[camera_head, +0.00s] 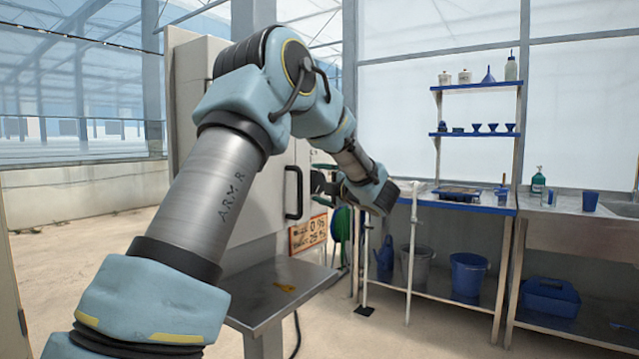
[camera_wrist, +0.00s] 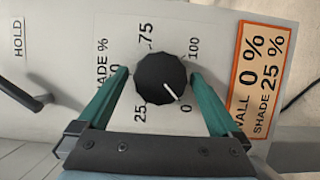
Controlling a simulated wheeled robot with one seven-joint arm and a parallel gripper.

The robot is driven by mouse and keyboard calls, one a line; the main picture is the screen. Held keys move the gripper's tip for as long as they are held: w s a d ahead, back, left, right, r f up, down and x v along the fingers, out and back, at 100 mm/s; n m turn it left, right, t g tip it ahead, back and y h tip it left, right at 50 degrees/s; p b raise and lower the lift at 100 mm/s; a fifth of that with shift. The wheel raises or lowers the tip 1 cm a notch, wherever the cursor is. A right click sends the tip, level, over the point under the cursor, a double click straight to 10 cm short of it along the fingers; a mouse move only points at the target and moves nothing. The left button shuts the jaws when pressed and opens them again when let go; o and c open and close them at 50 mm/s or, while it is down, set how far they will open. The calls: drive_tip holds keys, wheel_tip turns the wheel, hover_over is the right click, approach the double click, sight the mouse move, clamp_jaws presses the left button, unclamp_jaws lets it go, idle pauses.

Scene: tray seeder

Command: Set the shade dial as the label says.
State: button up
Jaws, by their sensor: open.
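The shade dial (camera_wrist: 160,80) is a round black knob with a white pointer line, on a pale panel seen sideways in the wrist view. The pointer aims at the 0 mark; 25, 75 and 100 are also readable, and another mark is partly covered. The orange-bordered label (camera_wrist: 259,80) reads "WALL 0 %" and "SHADE 25 %"; it also shows in the head view (camera_head: 308,234). My gripper (camera_wrist: 159,73) is open, with one green finger on each side of the knob. I cannot tell whether either finger touches it. The dial is not visible in the head view.
A grey cabinet (camera_head: 187,90) with black handles stands behind my arm. A metal shelf (camera_head: 275,290) juts out below it. A blue-edged bench (camera_head: 455,203) with buckets beneath stands at right. A handle (camera_wrist: 30,98) and "HOLD" lettering are left of the dial.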

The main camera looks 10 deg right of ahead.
drive_tip(key=shift+c, duration=0.4)
drive_tip(key=c, duration=1.1)
drive_tip(key=shift+r+p, duration=0.1)
drive_tip(key=shift+p, duration=0.2)
drive_tip(key=m+p, duration=0.1)
drive_tip(key=p, duration=0.1)
drive_tip(key=m+g+p, duration=0.1)
drive_tip(key=m+p, duration=0.1)
drive_tip(key=p, duration=0.1)
drive_tip(key=shift+r, duration=0.35)
drive_tip(key=m+g+p, duration=0.1)
drive_tip(key=m+p, duration=0.2)
drive_tip(key=p, duration=0.3)
drive_tip(key=shift+d+r+g, duration=0.1)
drive_tip(key=shift+r+g, duration=0.05)
drive_tip(key=shift+g, duration=0.25)
drive_tip(key=m+g+p, duration=0.1)
drive_tip(key=m+p, duration=0.1)
drive_tip(key=p, duration=0.4)
drive_tip(key=shift+m+y, duration=0.3)
drive_tip(key=m+p, duration=0.1)
drive_tip(key=p, duration=0.1)
drive_tip(key=g+p, duration=0.1)
drive_tip(key=shift+w+f+m+g+y+p, duration=0.1)
drive_tip(key=shift+f+m+g+y+p, duration=0.2)
drive_tip(key=shift+m+y+p, duration=0.1)
drive_tip(key=shift+f, duration=0.1)
